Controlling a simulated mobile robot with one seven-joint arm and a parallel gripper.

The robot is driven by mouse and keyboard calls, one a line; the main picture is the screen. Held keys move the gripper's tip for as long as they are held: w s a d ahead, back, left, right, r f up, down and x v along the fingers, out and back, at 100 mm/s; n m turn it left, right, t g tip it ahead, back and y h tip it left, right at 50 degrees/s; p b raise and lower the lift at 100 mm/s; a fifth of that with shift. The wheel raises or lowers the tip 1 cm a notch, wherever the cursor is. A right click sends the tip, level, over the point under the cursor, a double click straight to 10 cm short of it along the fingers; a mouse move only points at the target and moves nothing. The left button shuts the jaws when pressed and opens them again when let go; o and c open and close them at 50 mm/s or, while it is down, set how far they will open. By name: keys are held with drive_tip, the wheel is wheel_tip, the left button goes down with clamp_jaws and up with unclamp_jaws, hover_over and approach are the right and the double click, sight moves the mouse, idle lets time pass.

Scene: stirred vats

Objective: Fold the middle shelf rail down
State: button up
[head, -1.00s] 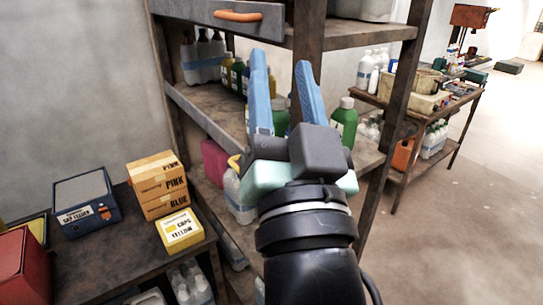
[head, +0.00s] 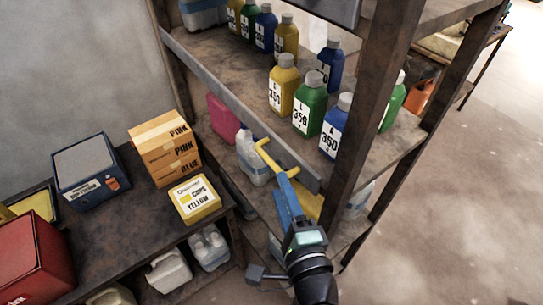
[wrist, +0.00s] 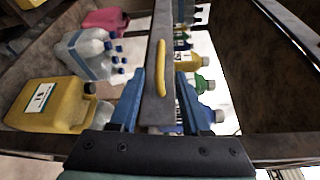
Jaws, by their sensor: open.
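The middle shelf rail (head: 225,88) is a grey bar standing up along the front edge of the middle shelf, with a yellow handle (head: 268,158) near its right end. In the wrist view the rail (wrist: 155,105) runs up the middle of the picture with the yellow handle (wrist: 161,68) on it. My gripper (head: 281,180) has blue fingers and is just below and right of the handle. In the wrist view my gripper (wrist: 158,88) is open, with one finger on each side of the rail and handle. Contact with the handle cannot be told.
Yellow, green and blue bottles (head: 308,105) stand behind the rail. A shelf post (head: 372,100) rises right of my gripper. Below are a yellow jug (wrist: 45,103) and clear bottles (wrist: 85,50). A table with a yellow box (head: 195,200) is at left. Floor at right is clear.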

sight(271, 161)
drive_tip(key=p+x, duration=0.1)
drive_tip(key=x, duration=0.7)
drive_tip(key=shift+w+p, duration=0.2)
drive_tip(key=shift+p, duration=0.15)
clamp_jaws()
